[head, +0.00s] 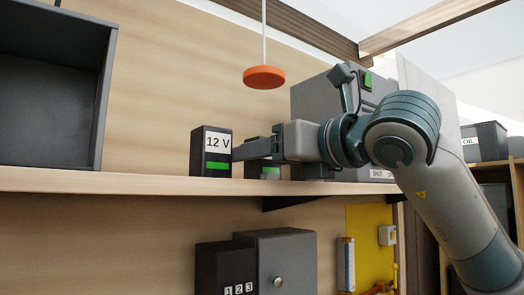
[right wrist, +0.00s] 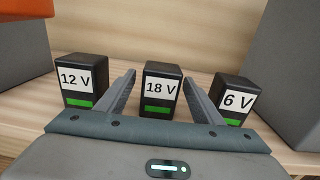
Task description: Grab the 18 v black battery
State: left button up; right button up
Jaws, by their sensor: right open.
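The black 18 V battery (right wrist: 162,88) stands upright on the shelf in the right wrist view, with a white label and a green stripe. My right gripper (right wrist: 160,88) is open, with one finger on each side of this battery; contact is not visible. The black 12 V battery (right wrist: 82,82) stands left of the gripper and the 6 V battery (right wrist: 234,102) stands right of it. In the head view the 12 V battery (head: 211,152) is clear, while my right gripper (head: 250,149) covers most of a second battery (head: 268,173). My left gripper is not in view.
The wooden shelf (head: 130,181) carries the batteries. A dark open bin (head: 50,90) stands at the left and a grey box (head: 312,100) behind my right arm. An orange disc (head: 264,77) hangs above. A dark safe (head: 288,262) sits below the shelf.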

jog(key=shift+w+a, duration=0.1)
jog(key=shift+w, duration=0.15)
jog(key=shift+s, duration=0.1)
jog(key=c, duration=1.3)
jog(key=shift+r, duration=0.15)
